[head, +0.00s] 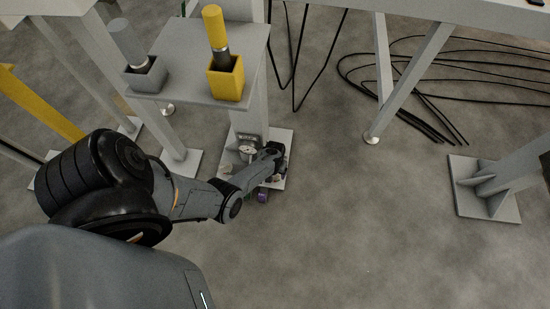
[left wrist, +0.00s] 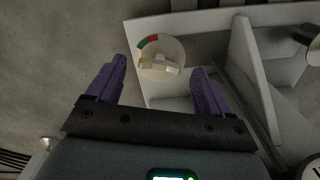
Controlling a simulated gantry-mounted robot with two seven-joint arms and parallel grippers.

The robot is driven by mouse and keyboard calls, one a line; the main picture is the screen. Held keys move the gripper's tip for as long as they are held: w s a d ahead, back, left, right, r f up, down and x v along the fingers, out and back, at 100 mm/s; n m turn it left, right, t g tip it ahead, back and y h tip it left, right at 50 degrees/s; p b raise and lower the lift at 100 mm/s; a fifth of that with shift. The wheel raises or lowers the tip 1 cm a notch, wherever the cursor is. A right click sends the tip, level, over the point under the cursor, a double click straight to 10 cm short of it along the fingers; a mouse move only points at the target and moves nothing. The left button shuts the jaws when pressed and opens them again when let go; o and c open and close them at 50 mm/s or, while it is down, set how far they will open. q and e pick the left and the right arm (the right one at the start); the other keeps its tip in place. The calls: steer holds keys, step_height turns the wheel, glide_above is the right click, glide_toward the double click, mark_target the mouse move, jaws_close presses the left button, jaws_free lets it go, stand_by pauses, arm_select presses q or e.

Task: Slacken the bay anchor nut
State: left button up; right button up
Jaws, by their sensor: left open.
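The anchor nut (left wrist: 158,66) shows in the left wrist view as a pale bar-shaped piece on a round disc (left wrist: 176,48) with a red and green arc on its rim. The disc sits at a corner of the light grey base plate (left wrist: 205,42). My left gripper (left wrist: 160,78) is open, with one purple finger on each side of the nut in the picture and no visible contact. In the head view my left gripper (head: 262,195) is at the front of the column's base plate (head: 283,140), and the nut cannot be made out there. My right gripper is not in view.
Upright ribs (left wrist: 250,65) rise from the plate right of the nut. A small round gauge (head: 247,151) is at the column foot. A grey shelf (head: 190,95) above holds a grey holder (head: 145,75) and a yellow holder (head: 226,80). Black cables (head: 430,115) lie on the floor.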

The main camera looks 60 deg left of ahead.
arm_select(q)
steer(key=shift+f, duration=0.55)
steer(key=shift+w+a+f+b, duration=0.15)
steer(key=shift+f+b, duration=0.1)
steer(key=shift+b, duration=0.15)
steer(key=shift+c, duration=0.2)
steer(key=c, duration=1)
steer(key=shift+r, duration=0.1)
steer(key=n+p, duration=0.1)
steer(key=n, duration=0.1)
steer(key=shift+n, duration=0.4)
steer(key=shift+n+p, duration=0.45)
steer(key=shift+n, duration=1.45)
